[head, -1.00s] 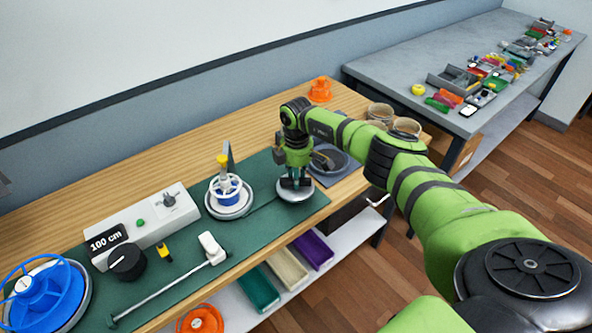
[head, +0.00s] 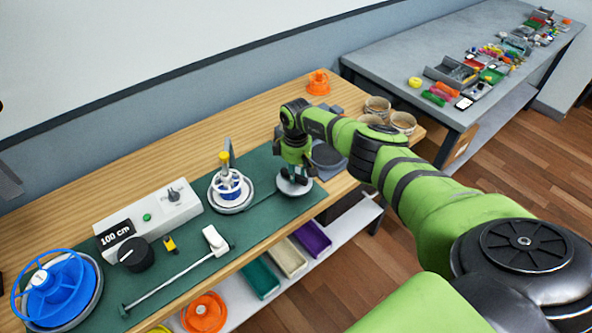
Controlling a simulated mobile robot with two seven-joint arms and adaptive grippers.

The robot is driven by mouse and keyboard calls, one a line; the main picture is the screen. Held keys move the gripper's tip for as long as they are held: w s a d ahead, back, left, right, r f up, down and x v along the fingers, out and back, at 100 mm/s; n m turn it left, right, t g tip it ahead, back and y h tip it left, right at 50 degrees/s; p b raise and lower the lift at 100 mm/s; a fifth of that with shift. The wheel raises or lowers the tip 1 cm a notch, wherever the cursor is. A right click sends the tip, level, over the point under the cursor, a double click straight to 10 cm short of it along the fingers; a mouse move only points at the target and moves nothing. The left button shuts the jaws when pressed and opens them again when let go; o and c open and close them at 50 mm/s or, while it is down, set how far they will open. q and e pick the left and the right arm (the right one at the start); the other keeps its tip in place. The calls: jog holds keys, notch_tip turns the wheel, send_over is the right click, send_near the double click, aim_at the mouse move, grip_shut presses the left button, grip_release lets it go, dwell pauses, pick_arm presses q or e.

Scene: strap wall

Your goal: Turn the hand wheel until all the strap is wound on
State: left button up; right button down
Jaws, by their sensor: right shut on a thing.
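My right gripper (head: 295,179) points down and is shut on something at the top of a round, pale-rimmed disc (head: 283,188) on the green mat. This looks like the hand wheel; the fingers hide its middle and the held part. Left of it stands a white and blue wheel-like drum (head: 230,185) with a yellow-topped post, on a round base. A large blue spool (head: 62,287) sits at the mat's left end. A thin line runs between the drum and the disc; I cannot tell whether it is strap. My left gripper is not in view.
A grey box (head: 150,218) with a "100 cm" display, a black knob (head: 135,253) and a white-headed rod (head: 180,277) lie left of the drum. A dark round plate (head: 327,157) and glass jars (head: 403,122) are to the right. Coloured bins (head: 288,257) are below.

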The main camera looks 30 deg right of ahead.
dwell(0.3)
jog(key=c, duration=1)
grip_release()
jog(key=shift+c, duration=0.2)
notch_tip(320, 180, up, 12)
